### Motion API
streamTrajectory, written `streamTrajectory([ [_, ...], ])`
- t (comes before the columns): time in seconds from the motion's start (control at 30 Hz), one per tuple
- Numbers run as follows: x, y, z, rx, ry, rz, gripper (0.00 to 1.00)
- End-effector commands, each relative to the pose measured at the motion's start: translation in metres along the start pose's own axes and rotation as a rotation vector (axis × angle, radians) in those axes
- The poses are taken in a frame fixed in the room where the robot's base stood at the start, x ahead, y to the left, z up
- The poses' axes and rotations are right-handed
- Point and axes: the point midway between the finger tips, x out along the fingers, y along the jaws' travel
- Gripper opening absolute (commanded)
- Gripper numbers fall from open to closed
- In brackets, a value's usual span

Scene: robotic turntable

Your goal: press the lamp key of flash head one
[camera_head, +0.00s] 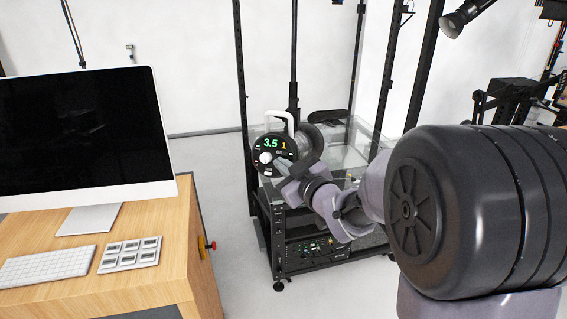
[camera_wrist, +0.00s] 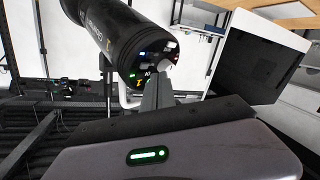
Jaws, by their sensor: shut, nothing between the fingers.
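The flash head (camera_head: 283,150) is a black cylinder with a white handle on top, standing at the rig's front corner. Its round rear panel faces me and shows a green "3.5" and an orange "1", with a pale knob and small keys below. In the wrist view the flash head (camera_wrist: 108,32) comes in from the top left, its panel tilted and partly hidden by my fingers. My gripper (camera_head: 277,170) is shut and empty, its tips at the lower part of the panel. I cannot tell whether they touch it, or which key is the lamp key.
A wooden desk (camera_head: 185,262) with a monitor (camera_head: 85,135), a keyboard (camera_head: 47,265) and a key block (camera_head: 130,254) stands at left. Black rig posts (camera_head: 241,90) rise around the flash head. Free floor lies between desk and rig.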

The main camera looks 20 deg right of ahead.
Motion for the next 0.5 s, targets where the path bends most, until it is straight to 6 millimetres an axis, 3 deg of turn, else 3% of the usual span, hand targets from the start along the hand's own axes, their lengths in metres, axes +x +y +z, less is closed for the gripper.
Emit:
streamTrajectory([
  [0.2,-0.003,-0.002,-0.003,-0.001,0.001,0.0,0.0],
  [0.5,-0.032,-0.024,-0.024,-0.001,0.003,0.0,0.0],
])
